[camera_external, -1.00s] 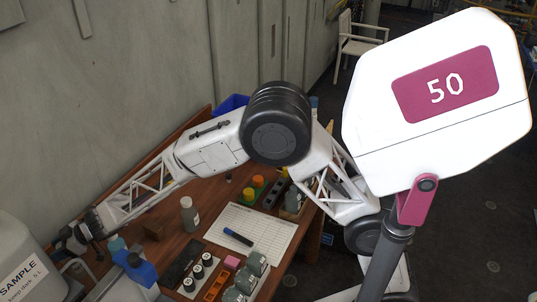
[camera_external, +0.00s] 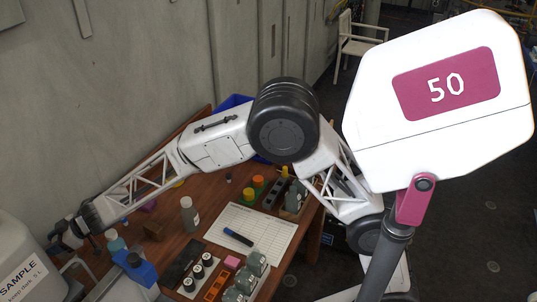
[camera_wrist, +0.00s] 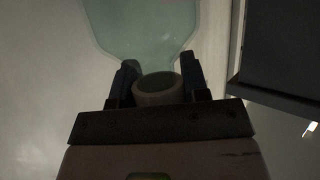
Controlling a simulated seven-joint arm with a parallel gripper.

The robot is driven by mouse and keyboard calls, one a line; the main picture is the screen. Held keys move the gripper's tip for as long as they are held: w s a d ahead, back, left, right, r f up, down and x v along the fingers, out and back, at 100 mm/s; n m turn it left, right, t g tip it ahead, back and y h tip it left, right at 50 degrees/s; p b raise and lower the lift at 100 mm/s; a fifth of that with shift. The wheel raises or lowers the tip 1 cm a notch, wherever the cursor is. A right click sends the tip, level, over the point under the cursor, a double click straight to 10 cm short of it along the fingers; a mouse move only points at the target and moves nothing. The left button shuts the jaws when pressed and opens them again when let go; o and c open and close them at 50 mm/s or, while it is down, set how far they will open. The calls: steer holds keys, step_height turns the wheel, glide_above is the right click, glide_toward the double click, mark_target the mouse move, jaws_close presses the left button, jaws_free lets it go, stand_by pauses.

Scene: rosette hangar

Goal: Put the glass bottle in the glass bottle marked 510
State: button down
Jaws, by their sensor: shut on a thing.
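My gripper (camera_wrist: 158,84) is shut on the neck of a pale green glass bottle (camera_wrist: 140,28), whose ring-shaped mouth shows between the fingers in the wrist view. In the external view my gripper (camera_external: 62,238) is at the far left, beside the white SAMPLE container; the held bottle is not clear there. Several grey-green bottles (camera_external: 256,264) stand at the table's front edge. I cannot read 510 on any bottle.
A white sheet with a dark blue marker (camera_external: 238,237) lies mid-table. A wall runs behind the table.

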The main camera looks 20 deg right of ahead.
steer(key=w+d+r+m+t, duration=0.25)
steer(key=w+d+r, duration=0.35)
steer(key=w+d, duration=0.3)
steer(key=w+d+f+m+t+h, duration=0.25)
steer(key=w+d, duration=0.35)
steer(key=d, duration=0.3)
steer(key=w+d+f+m+t+h, duration=0.1)
steer(key=w+d+m+t, duration=0.2)
steer(key=w+d, duration=0.5)
steer(key=w+d+f+m+t+h, duration=0.15)
steer(key=w+d, duration=0.25)
steer(key=d, duration=0.7)
steer(key=s+d+r+n+g+y, duration=0.6)
steer(key=s+r, duration=0.4)
steer(key=s, duration=0.3)
steer(key=s+d+f+n+g+h, duration=0.1)
steer(key=s+d+n+g, duration=0.4)
steer(key=s+d, duration=0.3)
steer(key=s, duration=0.3)
steer(key=shift+s, duration=0.2)
steer(key=shift+f, duration=0.1)
